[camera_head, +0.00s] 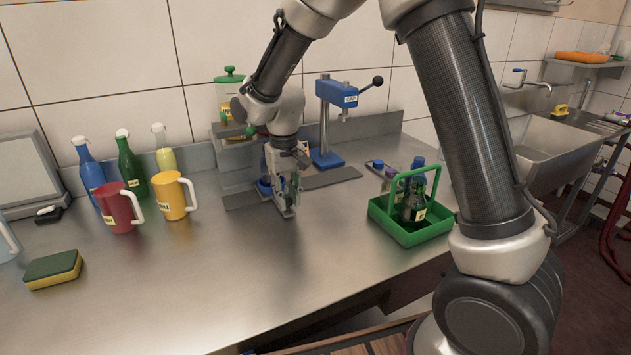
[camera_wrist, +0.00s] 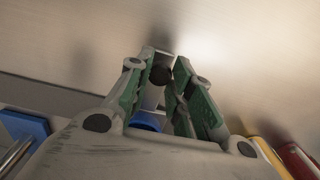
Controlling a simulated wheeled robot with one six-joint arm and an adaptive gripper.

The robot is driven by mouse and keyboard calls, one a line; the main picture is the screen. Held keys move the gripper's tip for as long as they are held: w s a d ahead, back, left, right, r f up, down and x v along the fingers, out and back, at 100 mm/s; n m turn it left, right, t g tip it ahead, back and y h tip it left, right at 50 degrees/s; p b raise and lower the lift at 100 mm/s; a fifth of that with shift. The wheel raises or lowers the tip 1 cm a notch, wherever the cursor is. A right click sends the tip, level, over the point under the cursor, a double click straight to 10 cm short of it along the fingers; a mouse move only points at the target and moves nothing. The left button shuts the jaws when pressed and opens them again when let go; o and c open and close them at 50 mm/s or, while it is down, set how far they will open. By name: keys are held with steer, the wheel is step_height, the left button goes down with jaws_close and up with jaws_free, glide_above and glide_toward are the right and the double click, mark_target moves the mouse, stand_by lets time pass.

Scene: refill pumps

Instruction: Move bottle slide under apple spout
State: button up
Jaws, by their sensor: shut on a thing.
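The bottle slide (camera_head: 264,187) is a blue holder on a dark flat rail (camera_head: 334,178) in the head view, mostly hidden behind my gripper. A dark bluish shape stands above it; I cannot tell whether it is a bottle. My gripper (camera_head: 287,208) points down in front of the slide. In the wrist view my gripper (camera_wrist: 163,80) is closed around a small dark round part between its fingertips, with the blue of the slide (camera_wrist: 147,121) just behind. The dispenser with a green lid (camera_head: 229,78) and yellow label stands behind, left of the slide; its spout is partly covered by my arm.
A green bottle carrier (camera_head: 409,228) is to the right. Several bottles, a red jug (camera_head: 119,207) and a yellow jug (camera_head: 173,196) stand left.

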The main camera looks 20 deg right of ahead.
steer(key=shift+s+a, duration=0.2)
steer(key=shift+a, duration=0.8)
steer(key=shift+s+a, duration=0.15)
steer(key=shift+a, duration=0.85)
steer(key=shift+s+a, duration=0.2)
steer(key=shift+a, duration=0.8)
steer(key=o, duration=0.9)
steer(key=shift+r, duration=0.1)
steer(key=shift+r, duration=3.95)
